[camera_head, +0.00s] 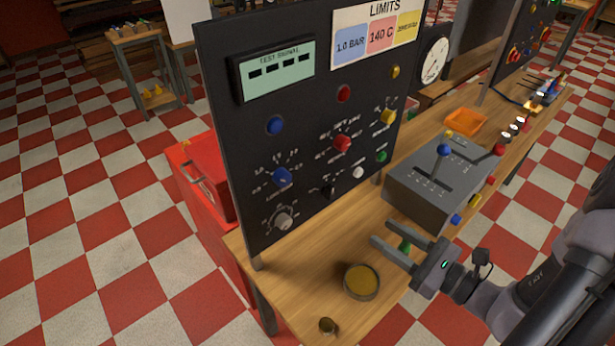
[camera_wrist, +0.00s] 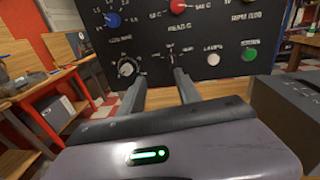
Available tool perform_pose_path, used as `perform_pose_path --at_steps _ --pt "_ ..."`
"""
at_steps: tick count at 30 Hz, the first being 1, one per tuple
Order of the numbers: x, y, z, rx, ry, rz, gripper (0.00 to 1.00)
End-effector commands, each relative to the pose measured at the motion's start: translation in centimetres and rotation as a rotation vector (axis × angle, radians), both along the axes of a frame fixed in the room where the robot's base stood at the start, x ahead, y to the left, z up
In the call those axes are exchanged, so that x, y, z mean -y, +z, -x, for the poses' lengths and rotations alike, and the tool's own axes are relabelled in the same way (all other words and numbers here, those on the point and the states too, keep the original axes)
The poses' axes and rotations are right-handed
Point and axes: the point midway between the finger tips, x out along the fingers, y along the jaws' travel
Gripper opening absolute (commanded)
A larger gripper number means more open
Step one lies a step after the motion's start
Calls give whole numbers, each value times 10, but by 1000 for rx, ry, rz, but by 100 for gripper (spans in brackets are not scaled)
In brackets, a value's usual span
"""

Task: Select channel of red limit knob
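The red limit knob (camera_head: 342,143) sits on the dark upright panel (camera_head: 225,130), with a printed scale around it. It also shows at the top edge of the wrist view (camera_wrist: 177,7), partly cut off. The LIMITS sign at the panel's top has a red field (camera_head: 381,34) reading 140 C. My gripper (camera_head: 381,232) is open and empty, in front of the panel and below the red knob, apart from it. In the wrist view its two fingers (camera_wrist: 160,85) point at the lower part of the panel. The knob's exact pointer setting is too small to read.
A blue knob (camera_head: 281,178) and a yellow knob (camera_head: 388,117) flank the red one. Below are a grey knob (camera_head: 284,221), a black switch (camera_head: 328,191), and white and green buttons. A grey lever box (camera_head: 425,205) stands close right of my gripper. A round tin (camera_head: 361,282) stands on the bench.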

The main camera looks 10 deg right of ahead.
Motion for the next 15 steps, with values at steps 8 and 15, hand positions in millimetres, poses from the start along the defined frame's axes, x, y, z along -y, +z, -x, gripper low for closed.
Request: perform_pose_path --at_steps 8,15 --pt "1 -11 -28 -6 -88 -52 40" --pt "-40 -11 -87 -5 -84 -50 40"
